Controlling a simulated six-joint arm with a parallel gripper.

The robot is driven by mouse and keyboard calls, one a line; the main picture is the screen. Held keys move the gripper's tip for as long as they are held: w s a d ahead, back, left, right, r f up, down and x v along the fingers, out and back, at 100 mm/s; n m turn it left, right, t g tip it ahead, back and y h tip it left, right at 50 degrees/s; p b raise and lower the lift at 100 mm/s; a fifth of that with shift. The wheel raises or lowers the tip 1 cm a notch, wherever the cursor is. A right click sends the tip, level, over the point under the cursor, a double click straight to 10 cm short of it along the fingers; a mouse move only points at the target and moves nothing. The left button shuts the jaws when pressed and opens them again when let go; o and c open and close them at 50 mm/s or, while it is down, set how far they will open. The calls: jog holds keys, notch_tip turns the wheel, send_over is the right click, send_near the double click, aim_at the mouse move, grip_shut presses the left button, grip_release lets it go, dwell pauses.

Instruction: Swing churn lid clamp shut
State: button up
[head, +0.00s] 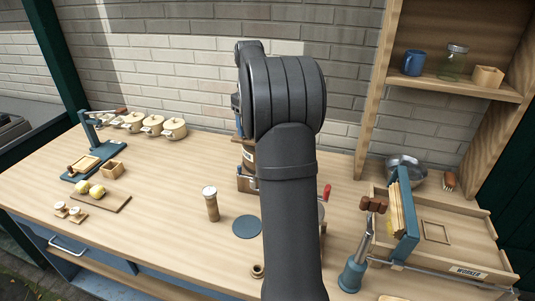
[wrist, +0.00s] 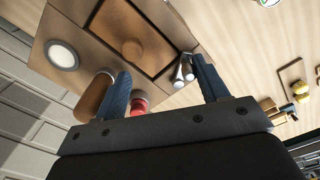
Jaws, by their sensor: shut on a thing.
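The wooden churn (head: 248,156) stands mid-bench in the head view, mostly hidden behind my arm. Paired metal pins (wrist: 183,70) lie near the right finger, and a red knob (wrist: 139,104) shows between the fingers. The head view hides my gripper behind the arm.
The front-left bench has bare patches.

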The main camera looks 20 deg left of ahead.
jog(key=shift+w+f, duration=0.15)
jog(key=shift+w, duration=0.15)
jog(key=c, duration=0.4)
jog(key=shift+r, duration=0.45)
jog(key=shift+c, duration=0.8)
notch_tip(320, 180, up, 6)
jog(key=shift+r, duration=0.15)
notch_tip(320, 180, down, 7)
jog(key=shift+f, duration=0.1)
jog(key=shift+s, duration=0.4)
